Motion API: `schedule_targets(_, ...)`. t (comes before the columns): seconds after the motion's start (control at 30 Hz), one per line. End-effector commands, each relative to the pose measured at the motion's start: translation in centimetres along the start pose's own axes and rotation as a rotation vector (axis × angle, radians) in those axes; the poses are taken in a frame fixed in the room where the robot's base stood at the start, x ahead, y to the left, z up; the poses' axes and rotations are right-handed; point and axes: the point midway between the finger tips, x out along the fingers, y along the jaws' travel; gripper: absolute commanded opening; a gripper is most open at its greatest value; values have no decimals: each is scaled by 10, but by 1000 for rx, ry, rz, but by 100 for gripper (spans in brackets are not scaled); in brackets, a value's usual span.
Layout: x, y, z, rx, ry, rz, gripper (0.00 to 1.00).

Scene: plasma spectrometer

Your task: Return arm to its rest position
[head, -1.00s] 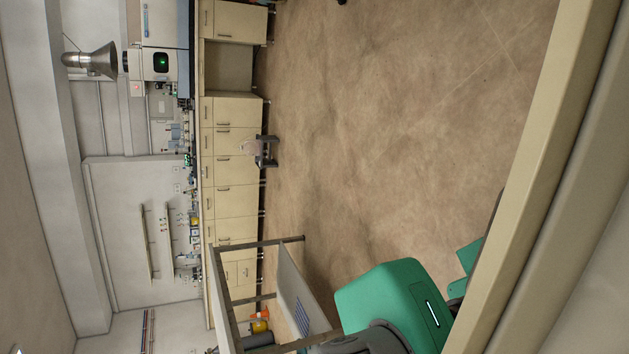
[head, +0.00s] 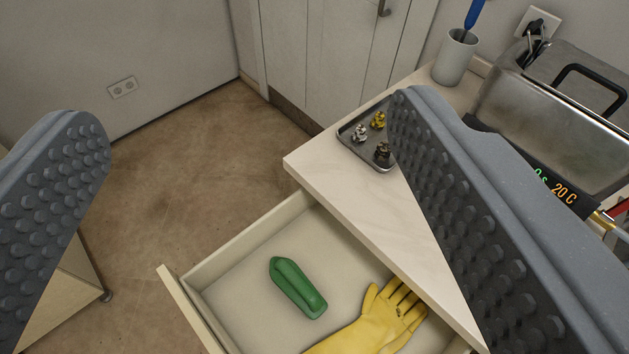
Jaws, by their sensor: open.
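My gripper (head: 246,122) is open, with its two grey studded fingers wide apart at the left and right of the head view. Nothing is between the fingertips. An open drawer (head: 232,237) lies below and beyond the fingers. A green object (head: 297,288) and a yellow rubber glove (head: 372,322) lie in the drawer, the glove cut off by the bottom edge of the view. The right finger overlaps the counter and hides part of it. The rest of my arm is not clearly seen.
The counter (head: 335,197) holds a small tray (head: 352,153) with several metal fittings, a grey cup (head: 455,58) with a blue-handled tool, and a steel bath (head: 520,105) with a "20 C" display. Floor (head: 190,170) is bare left of the drawer.

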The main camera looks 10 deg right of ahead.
Motion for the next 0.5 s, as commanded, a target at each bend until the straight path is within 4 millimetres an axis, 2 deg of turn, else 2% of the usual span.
schedule_targets(0.37, -5, 1, -4, 10, 15, -2, 74)
schedule_targets(0.5, -7, 1, -13, 9, 15, -2, 74)
